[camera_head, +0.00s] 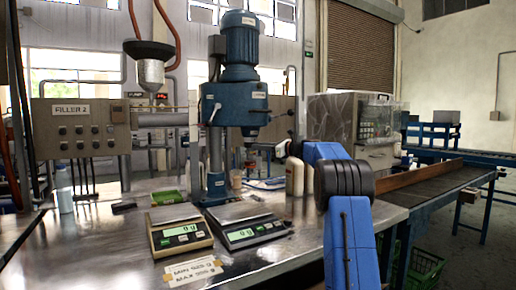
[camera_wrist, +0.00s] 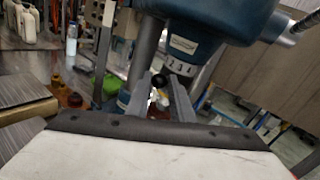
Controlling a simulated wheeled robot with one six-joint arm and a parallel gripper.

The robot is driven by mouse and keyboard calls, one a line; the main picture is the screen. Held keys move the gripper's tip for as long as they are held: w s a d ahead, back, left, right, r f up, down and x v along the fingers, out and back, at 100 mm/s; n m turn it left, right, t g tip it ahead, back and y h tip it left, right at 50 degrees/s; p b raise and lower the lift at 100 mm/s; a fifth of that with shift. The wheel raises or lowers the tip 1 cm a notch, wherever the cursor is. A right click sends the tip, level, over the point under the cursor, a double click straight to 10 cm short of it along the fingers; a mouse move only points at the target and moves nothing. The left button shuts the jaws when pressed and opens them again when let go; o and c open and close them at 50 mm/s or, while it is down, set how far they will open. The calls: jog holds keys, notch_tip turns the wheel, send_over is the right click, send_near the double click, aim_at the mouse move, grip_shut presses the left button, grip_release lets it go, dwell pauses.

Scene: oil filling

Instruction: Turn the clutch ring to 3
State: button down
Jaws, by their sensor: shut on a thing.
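The blue drill press (camera_head: 238,100) stands at the back of the steel table. Its head fills the top of the wrist view, and below it is the pale clutch ring (camera_wrist: 181,66) with the digits 2, 3 and 4 facing the camera. No index mark is clear enough to read the setting. My gripper (camera_wrist: 161,82) is just below the ring, its two grey fingers pointing up at it. The fingers are shut on a small dark knob (camera_wrist: 160,79). I cannot tell how this knob joins the ring.
Two scales (camera_head: 180,229) (camera_head: 250,231) stand on the steel table (camera_head: 130,262), with a green tray (camera_head: 168,197) behind. Pale bottles (camera_head: 295,177) stand near my arm. A control box (camera_head: 82,128) is at left, and a conveyor (camera_head: 425,187) is at right.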

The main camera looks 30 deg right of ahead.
jog(key=shift+w+d+n+g+y, duration=0.2)
jog(key=shift+d+n+g+y, duration=0.4)
jog(key=shift+n+g+y, duration=0.45)
jog(key=shift+w+d+n+g+y, duration=0.2)
jog(key=shift+d+n+g+y, duration=0.55)
jog(key=shift+y, duration=0.5)
jog(key=shift+a, duration=0.1)
jog(key=c, duration=1.6)
grip_release()
jog(key=shift+o, duration=0.2)
jog(key=v, duration=1.7)
jog(key=shift+d, duration=0.25)
jog(key=shift+r, duration=0.1)
